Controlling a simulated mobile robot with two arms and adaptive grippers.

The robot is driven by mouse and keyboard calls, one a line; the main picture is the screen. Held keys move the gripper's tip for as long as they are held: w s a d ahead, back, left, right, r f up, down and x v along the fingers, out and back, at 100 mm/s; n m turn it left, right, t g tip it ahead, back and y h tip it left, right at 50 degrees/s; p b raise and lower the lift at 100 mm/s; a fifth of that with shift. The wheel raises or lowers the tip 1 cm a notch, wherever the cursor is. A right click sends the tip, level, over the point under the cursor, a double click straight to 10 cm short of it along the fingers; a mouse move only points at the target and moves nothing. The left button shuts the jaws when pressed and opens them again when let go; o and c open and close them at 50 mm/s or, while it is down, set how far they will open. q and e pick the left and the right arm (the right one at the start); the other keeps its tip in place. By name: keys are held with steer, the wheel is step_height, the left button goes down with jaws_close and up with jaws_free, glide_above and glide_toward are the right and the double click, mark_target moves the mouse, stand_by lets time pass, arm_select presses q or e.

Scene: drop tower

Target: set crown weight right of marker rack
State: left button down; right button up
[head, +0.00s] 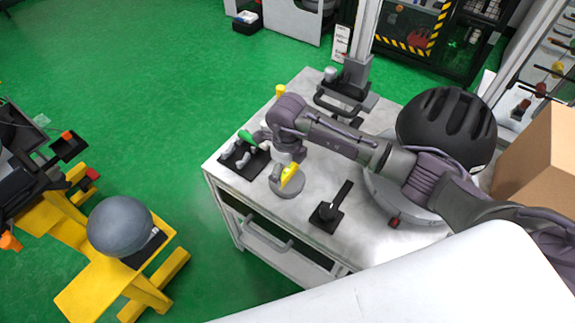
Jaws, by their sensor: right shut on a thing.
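The crown weight, a grey round disc with a yellow grip (287,184), is at the front left of the table. My right gripper (289,160) points down over it and appears shut on its yellow top. I cannot tell whether the disc touches the table. The marker rack (243,158), a dark base with several pale pieces and a green one, is just left of the disc. My right wrist partly covers the view behind the rack. My left gripper is not in view.
A black helmet (446,128) sits on a round grey base at the table's right. A yellow-topped item (279,91) is at the back edge. A grey ball (120,226) rests on a yellow stand.

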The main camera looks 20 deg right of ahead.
mark_target(287, 171)
steer(key=o, duration=1.5)
steer(key=shift+f, duration=0.1)
steer(key=shift+r, duration=0.6)
step_height(287, 171, up, 11)
steer(key=b, duration=0.2)
